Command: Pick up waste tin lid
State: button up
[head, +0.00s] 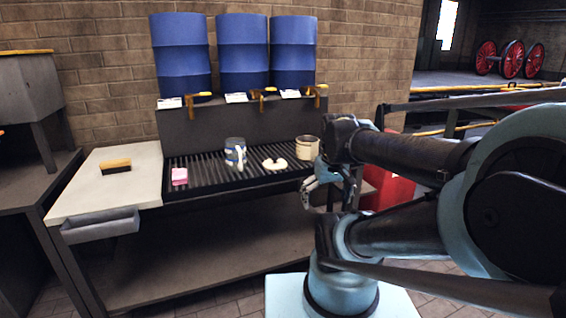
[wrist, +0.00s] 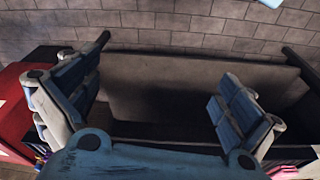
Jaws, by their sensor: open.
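I cannot make out a waste tin lid for certain. A red container (head: 392,188) stands on the floor at the right end of the bench, partly hidden behind my arm; its top is not clearly visible. A red surface (wrist: 14,95) at the left edge of the wrist view may be the same container. A pale, notched round piece (head: 274,164) lies on the bench grating, left of a cream tin (head: 307,148). My gripper (head: 328,187) is by the bench's front right end. In the wrist view my gripper (wrist: 163,68) has its fingers wide apart, with nothing between them.
A brush (head: 116,166) lies on the pale left worktop (head: 85,195). Blue drums (head: 243,55) stand above taps on the back ledge. The lower shelf (head: 200,260) is bare.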

jog(key=w+a+r+n+y, duration=0.1)
jog(key=w+a+r+n, duration=0.15)
jog(key=w+r, duration=0.45)
jog(key=w+a+r+n, duration=0.2)
jog(key=w+r+n, duration=0.15)
jog(key=w, duration=0.45)
jog(key=n+y, duration=0.1)
jog(key=n, duration=0.4)
send_near(276, 157)
jog(key=shift+g, duration=0.4)
jog(key=x, duration=1)
jog(key=shift+w+f, duration=0.1)
jog(key=shift+w, duration=0.3)
jog(key=shift+y, duration=0.3)
jog(key=c, duration=1.3)
jog(key=shift+s, duration=0.1)
